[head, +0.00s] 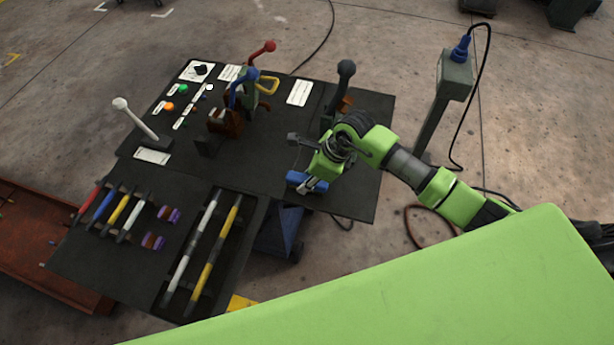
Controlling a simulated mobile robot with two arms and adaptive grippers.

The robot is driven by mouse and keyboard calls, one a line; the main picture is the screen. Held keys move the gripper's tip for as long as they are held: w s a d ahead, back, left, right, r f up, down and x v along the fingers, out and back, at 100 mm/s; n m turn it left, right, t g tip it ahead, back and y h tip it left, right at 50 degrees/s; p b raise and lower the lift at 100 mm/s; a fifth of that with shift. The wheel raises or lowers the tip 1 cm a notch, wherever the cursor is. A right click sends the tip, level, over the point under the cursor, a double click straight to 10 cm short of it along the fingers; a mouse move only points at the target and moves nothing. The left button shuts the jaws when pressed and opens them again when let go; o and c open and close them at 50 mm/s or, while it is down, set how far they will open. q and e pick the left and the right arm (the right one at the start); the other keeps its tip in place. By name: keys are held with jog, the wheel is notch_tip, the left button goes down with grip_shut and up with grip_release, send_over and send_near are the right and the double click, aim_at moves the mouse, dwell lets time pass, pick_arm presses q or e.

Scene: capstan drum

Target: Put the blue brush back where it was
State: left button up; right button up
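A small blue block-like object (294,177), which looks like the blue brush, is at the right part of the dark table top, near its front edge. My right gripper (308,185) reaches in from the right and points down at it. The fingers overlap the blue object in this view and hide part of it. I cannot tell whether they are closed on it or whether it rests on the table. My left gripper is not in view.
The dark table (270,163) carries several levers, including a white-knobbed lever (138,120) and a dark-knobbed lever (343,85). A rack of coloured bars (104,206) and two long rods (213,255) lie front left. A grey post (437,110) stands right.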

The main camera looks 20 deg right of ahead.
jog(key=shift+f, duration=0.1)
jog(key=o, duration=1)
jog(key=shift+o, duration=0.2)
jog(key=b+v, duration=0.2)
jog(key=v, duration=1)
